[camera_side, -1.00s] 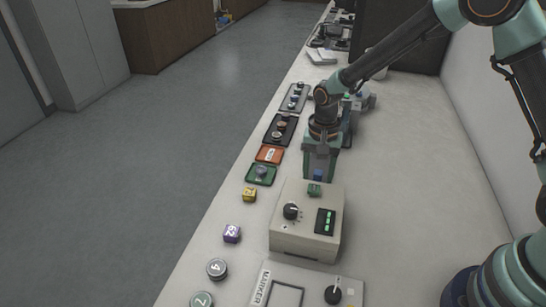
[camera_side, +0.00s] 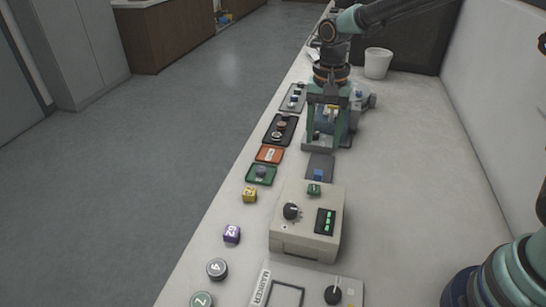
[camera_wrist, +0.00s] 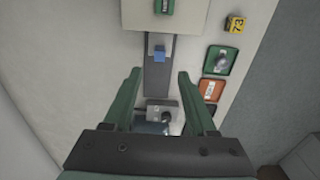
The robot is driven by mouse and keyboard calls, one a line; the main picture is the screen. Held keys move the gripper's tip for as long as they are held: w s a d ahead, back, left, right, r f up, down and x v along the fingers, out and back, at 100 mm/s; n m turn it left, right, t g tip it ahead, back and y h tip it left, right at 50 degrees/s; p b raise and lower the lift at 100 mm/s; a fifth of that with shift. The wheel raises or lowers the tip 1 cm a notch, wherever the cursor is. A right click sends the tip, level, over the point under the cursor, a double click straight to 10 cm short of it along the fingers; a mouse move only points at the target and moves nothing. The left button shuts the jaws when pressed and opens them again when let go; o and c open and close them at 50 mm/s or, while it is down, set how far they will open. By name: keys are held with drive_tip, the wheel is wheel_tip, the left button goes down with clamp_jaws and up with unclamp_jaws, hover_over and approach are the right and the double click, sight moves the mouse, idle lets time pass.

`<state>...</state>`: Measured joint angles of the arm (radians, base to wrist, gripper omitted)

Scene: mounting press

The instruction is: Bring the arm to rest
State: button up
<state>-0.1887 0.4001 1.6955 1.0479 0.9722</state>
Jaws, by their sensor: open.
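My gripper (camera_side: 322,138) is open, pointing down, with its two green fingers spread and nothing between them. In the side view it hangs in front of the teal and grey press (camera_side: 356,100), which it partly hides. In the wrist view the gripper (camera_wrist: 159,100) shows both fingers apart, with the bench and a small grey part of the machine between and beyond them. A blue block (camera_side: 318,174) sits on a grey plate (camera_side: 320,160) behind the beige control box; the block also shows in the wrist view (camera_wrist: 159,55).
The beige control box (camera_side: 290,236) with a knob and green lights stands nearer the camera. Along the left edge lie a green tray (camera_side: 250,179), an orange tray (camera_side: 269,154), dark trays (camera_side: 280,128), and numbered cubes and discs. A white cup (camera_side: 377,63) stands behind.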

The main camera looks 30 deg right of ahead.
drive_tip(key=s+d+r+n+t, duration=0.2)
drive_tip(key=s+d+r+n, duration=0.2)
drive_tip(key=s, duration=0.3)
drive_tip(key=s+d+r+n+t, duration=0.3)
drive_tip(key=s+d+r+n, duration=0.1)
drive_tip(key=s+r+n, duration=0.1)
drive_tip(key=shift+s+r+t, duration=0.3)
drive_tip(key=shift+s+r, duration=0.3)
drive_tip(key=shift+s, duration=0.55)
drive_tip(key=shift+d, duration=0.1)
drive_tip(key=shift+c, duration=0.3)
